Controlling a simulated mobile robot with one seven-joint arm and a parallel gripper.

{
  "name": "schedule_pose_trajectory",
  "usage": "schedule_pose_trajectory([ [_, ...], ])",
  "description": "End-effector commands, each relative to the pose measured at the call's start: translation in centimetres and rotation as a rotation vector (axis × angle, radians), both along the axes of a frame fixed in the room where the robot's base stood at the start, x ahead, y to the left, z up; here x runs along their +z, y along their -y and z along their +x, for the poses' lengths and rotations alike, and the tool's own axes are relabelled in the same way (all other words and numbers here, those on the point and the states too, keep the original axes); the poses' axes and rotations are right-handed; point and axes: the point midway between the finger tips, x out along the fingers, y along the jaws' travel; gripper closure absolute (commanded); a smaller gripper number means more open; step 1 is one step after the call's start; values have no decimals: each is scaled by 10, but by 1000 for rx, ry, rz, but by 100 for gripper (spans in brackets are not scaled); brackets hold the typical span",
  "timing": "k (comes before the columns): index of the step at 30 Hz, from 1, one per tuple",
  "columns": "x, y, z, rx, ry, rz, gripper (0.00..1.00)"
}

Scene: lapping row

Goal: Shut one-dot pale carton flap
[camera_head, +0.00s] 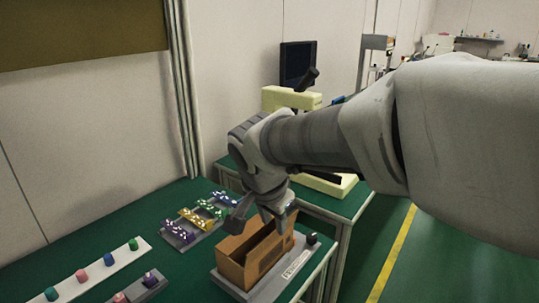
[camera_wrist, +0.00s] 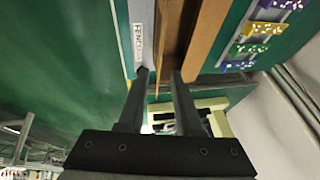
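A tan-brown carton (camera_head: 232,272) stands on a grey base plate in the head view, its top open with a dark inside. A brown panel, perhaps a flap, stands up at its far right end (camera_head: 290,232). No dot mark is readable. My gripper (camera_head: 262,218) is over the carton's far end, fingers pointing down. In the wrist view the carton wall (camera_wrist: 207,35) runs up the picture, and my gripper's fingertips (camera_wrist: 160,73) are apart, with nothing clearly held between them. Whether they touch the carton I cannot tell.
A grey base plate with a printed label (camera_head: 296,264) and a dark knob (camera_head: 312,239) lies beside the carton. Racks of coloured pieces (camera_head: 195,219) and a white strip with pegs (camera_head: 95,272) are to the left. A cream machine (camera_head: 290,98) stands behind.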

Motion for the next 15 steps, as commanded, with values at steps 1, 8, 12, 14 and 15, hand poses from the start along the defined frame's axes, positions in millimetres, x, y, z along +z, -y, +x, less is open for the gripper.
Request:
schedule_pose_trajectory([
  [1,-13,1,4,-1,-3,-1,66],
  [8,-39,4,17,0,-1,-1,66],
  [12,-44,5,20,0,-1,-1,66],
  [14,-45,5,20,0,0,0,66],
  [15,-45,5,20,0,0,0,66],
])
